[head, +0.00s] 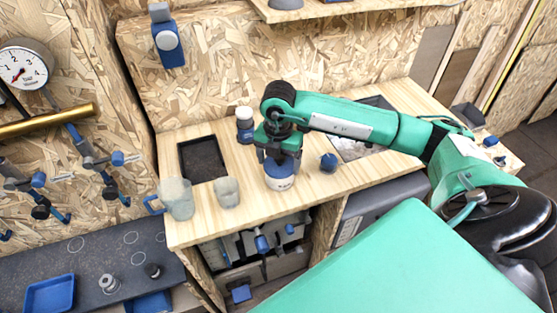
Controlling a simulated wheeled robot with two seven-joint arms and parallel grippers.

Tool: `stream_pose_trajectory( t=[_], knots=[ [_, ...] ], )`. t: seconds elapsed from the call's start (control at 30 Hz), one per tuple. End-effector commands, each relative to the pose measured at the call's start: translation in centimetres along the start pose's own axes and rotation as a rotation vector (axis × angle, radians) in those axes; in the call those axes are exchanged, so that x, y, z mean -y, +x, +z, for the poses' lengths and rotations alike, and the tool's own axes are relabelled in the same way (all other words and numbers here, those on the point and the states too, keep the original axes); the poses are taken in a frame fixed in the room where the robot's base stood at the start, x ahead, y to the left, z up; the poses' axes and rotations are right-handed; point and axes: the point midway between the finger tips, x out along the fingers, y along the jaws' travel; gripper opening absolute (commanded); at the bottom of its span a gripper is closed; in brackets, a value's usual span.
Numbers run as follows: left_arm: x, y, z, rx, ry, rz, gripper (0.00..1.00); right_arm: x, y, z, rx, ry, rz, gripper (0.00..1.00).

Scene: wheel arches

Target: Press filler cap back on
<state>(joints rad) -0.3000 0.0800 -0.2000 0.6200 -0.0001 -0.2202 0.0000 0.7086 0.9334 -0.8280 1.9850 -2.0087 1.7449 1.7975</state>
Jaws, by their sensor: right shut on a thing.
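My right gripper (280,158) points straight down over the wooden counter (215,218). It is shut on the blue top part of a blue and white round container (281,182), which stands upright near the counter's front edge. This blue part appears to be the filler cap, but the fingers hide most of it. I cannot tell whether it is seated. A small dark blue round object (328,162) sits on the counter just right of the container. My left gripper is not in view.
A clear jug (178,199) and a clear cup (227,192) stand left of the container. A white-topped blue jar (245,126) stands behind, near the back wall. A black tray (203,159) is at the counter's left. My right arm spans the counter's right half.

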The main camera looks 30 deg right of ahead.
Motion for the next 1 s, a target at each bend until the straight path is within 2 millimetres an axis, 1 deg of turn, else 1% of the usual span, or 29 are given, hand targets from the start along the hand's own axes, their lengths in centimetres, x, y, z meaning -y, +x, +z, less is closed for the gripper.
stream_pose_trajectory(
  t=[0.47, 0.5, 0.57, 0.6, 1.0],
  knots=[
    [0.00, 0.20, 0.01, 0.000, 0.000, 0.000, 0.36, 0.01, 0.02, 0.02, 0.000, 0.000, 0.000, 0.54],
    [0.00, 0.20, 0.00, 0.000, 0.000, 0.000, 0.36, 0.01, 0.02, 0.02, 0.000, 0.000, 0.000, 0.86],
    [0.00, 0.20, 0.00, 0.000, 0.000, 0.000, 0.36, 0.01, 0.02, 0.02, 0.000, 0.000, 0.000, 0.97],
    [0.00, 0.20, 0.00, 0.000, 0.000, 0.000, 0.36, 0.01, 0.02, 0.02, 0.000, 0.000, 0.000, 1.00],
    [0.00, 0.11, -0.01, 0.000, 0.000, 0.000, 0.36, 0.01, -0.10, 0.01, 0.000, 0.000, 0.000, 1.00]
  ],
)
